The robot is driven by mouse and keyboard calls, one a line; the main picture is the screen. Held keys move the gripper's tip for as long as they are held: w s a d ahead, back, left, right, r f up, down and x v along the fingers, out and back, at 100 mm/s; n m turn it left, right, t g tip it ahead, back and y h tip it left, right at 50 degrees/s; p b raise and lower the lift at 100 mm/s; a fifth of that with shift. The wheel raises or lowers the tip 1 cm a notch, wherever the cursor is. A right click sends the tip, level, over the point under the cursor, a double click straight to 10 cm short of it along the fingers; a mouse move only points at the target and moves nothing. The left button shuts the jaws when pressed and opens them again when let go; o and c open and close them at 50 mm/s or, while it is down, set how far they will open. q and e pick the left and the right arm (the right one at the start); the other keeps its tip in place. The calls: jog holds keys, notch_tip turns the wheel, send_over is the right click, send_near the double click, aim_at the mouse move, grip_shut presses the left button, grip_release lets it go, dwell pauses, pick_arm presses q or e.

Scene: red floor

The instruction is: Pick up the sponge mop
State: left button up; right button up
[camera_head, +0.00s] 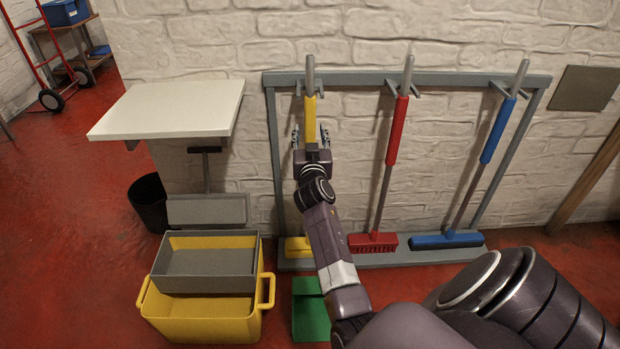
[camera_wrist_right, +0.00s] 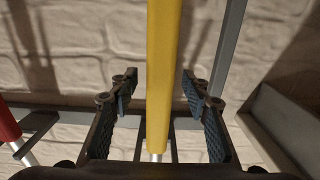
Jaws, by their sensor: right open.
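The yellow mop (camera_head: 310,118), which I take to be the sponge mop, stands upright in the left holder of the grey wall rack. Its yellow head (camera_head: 297,246) rests low at the rack's base, partly hidden by my right arm. My right gripper (camera_head: 311,138) is open at the yellow grip, with one finger on each side of it. In the right wrist view the yellow handle (camera_wrist_right: 165,55) passes between the open right fingers (camera_wrist_right: 158,97), with a visible gap on both sides. My left gripper is not in view.
The grey rack (camera_head: 440,78) also holds a red broom (camera_head: 398,130) and a blue broom (camera_head: 497,130) to the right. A yellow bucket (camera_head: 205,330), a green object (camera_head: 309,310) and a white wall table (camera_head: 170,105) are left and below.

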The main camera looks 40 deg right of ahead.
jog(key=shift+c, duration=0.4)
grip_shut()
jog(key=shift+r, duration=0.15)
